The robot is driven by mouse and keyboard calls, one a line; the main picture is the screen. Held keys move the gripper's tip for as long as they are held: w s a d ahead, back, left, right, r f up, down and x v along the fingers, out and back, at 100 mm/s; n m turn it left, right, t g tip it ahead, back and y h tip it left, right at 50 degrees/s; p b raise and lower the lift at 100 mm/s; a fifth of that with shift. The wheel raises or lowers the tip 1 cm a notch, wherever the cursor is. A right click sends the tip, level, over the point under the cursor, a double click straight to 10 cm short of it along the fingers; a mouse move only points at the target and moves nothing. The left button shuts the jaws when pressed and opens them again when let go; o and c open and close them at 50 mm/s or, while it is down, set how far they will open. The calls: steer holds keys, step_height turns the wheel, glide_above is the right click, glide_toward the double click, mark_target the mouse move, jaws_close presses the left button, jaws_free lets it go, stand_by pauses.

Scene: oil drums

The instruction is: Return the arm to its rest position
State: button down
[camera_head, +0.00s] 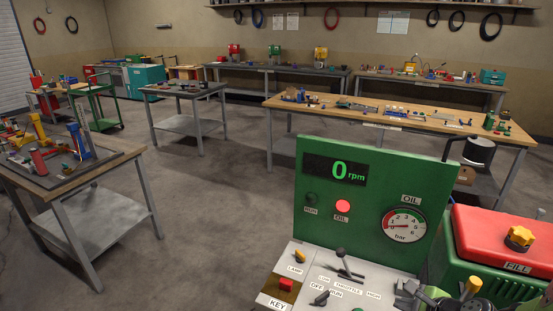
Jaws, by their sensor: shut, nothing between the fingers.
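My gripper and arm cannot be made out in the head view. A green control panel (318,215) stands close in front. Its display (335,170) reads 0 rpm, the red oil lamp (343,206) is lit and the run lamp (311,199) is dark. The oil gauge (404,225) needle points near zero. Below it, a pale switch board (312,262) carries a yellow lamp switch (299,256), a black throttle lever (341,254), an off/run switch (321,298) and a red key switch (286,284).
A red-topped green tank (500,240) with a yellow fill cap (519,238) stands at right. A wooden workbench (268,104) is behind the panel. A tool table (60,193) stands at left, a smaller table (183,91) farther back. The middle floor (210,205) is clear.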

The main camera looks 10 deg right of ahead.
steer(key=s+a+r+n+g, duration=0.2)
steer(key=a+r+n, duration=0.3)
steer(key=a+n, duration=0.3)
steer(key=s+a+r+n+g, duration=0.1)
steer(key=a+r+n+g, duration=0.1)
steer(key=a+r+n, duration=0.45)
steer(key=s+a+r+n+h, duration=0.1)
steer(key=s+a+r+n, duration=0.3)
steer(key=s+a+n, duration=0.3)
steer(key=s+n, duration=0.3)
steer(key=s, duration=0.1)
steer(key=shift+s+a+r+t, duration=0.3)
steer(key=shift+s+a+t, duration=0.05)
steer(key=shift+t, duration=0.05)
stand_by(0.6)
